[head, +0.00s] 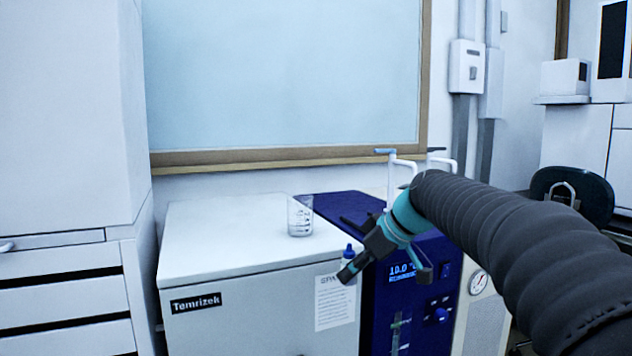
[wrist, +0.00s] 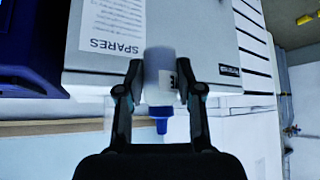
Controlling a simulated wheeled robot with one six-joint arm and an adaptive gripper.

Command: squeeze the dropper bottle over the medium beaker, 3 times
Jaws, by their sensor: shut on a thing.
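My gripper (head: 352,266) is shut on the dropper bottle (head: 349,250), whose blue cap shows at the fingers in the head view. In the wrist view, which is upside down, the white bottle (wrist: 160,80) sits between the two fingers (wrist: 160,85), its blue cap toward the bottom of the picture, so the bottle is about upright. A clear beaker (head: 300,216) with dark markings stands on the white cabinet top, behind and left of the gripper in the head view. The bottle appears at the cabinet's front side, apart from the beaker. I cannot make out the beaker in the wrist view.
The white cabinet (head: 235,225) has a clear top around the beaker. A dark blue instrument (head: 420,310) with a lit display stands against its right side, white hooked posts (head: 402,165) behind it. A SPARES sheet (head: 335,303) is on the cabinet front.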

